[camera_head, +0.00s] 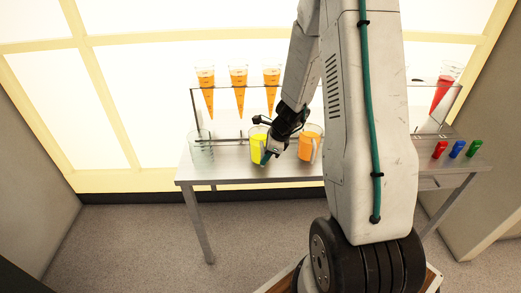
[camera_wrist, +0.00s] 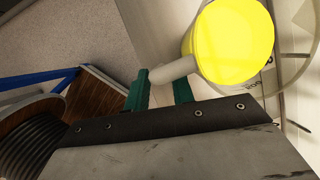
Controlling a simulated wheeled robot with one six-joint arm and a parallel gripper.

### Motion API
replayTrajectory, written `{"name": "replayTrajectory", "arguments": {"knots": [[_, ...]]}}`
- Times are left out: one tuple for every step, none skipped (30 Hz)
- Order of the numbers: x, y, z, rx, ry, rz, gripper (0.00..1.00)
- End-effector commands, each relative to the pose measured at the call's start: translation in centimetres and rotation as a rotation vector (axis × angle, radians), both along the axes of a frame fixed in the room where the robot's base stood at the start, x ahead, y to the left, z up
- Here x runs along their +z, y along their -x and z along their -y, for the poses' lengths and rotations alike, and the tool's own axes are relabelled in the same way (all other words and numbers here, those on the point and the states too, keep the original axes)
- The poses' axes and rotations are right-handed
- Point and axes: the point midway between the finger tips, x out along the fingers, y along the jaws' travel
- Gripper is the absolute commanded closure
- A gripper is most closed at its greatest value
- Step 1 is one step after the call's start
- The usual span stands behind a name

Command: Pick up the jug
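A clear jug of yellow juice (camera_head: 256,145) stands on the metal table, between an empty clear jug (camera_head: 201,148) and a jug of orange juice (camera_head: 307,145). In the wrist view the yellow jug (camera_wrist: 235,40) fills the upper right, with its pale handle (camera_wrist: 172,72) pointing towards my fingers. My gripper (camera_head: 266,157) is at the front right of the yellow jug. Its green fingers (camera_wrist: 160,88) are apart, with a gap between them. The handle is at the fingertips; whether they touch it I cannot tell.
The metal table (camera_head: 230,172) has a clear rack with several cone-shaped glasses of orange juice (camera_head: 238,90) behind the jugs. A red-filled cone glass (camera_head: 440,92) is at the right. Red, blue (camera_head: 457,148) and green small items lie at the right end. My arm hides the table's middle.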

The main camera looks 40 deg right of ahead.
Motion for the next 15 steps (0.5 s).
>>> {"name": "replayTrajectory", "arguments": {"knots": [[-0.6, -0.2, -0.2, 0.002, -0.001, -0.001, 0.76], [-0.87, -0.26, -0.26, 0.001, -0.001, -0.001, 0.76], [-1.12, -0.35, -0.31, 0.0, 0.0, -0.001, 0.76], [-1.23, -0.4, -0.33, 0.001, 0.001, 0.0, 0.76], [-1.28, -0.43, -0.34, 0.0, 0.002, 0.0, 0.76], [-1.31, -0.45, -0.34, 0.001, 0.002, 0.001, 0.76], [-1.31, -0.45, -0.34, 0.001, 0.003, 0.001, 0.76], [-1.3, -0.46, -0.34, 0.001, 0.002, 0.002, 0.76], [-1.28, -0.46, -0.33, 0.001, 0.002, 0.002, 0.76], [-1.28, -0.46, -0.33, 0.001, 0.002, 0.002, 0.76], [-1.28, -0.45, -0.34, 0.001, 0.001, 0.001, 0.76], [-1.28, -0.45, -0.34, 0.001, 0.001, 0.001, 0.84], [-1.27, -0.45, -0.34, 0.001, 0.001, 0.001, 0.92], [-1.27, -0.45, -0.34, 0.001, 0.001, 0.001, 1.0], [-1.27, -0.46, -0.34, 0.001, 0.001, 0.001, 1.0]]}}
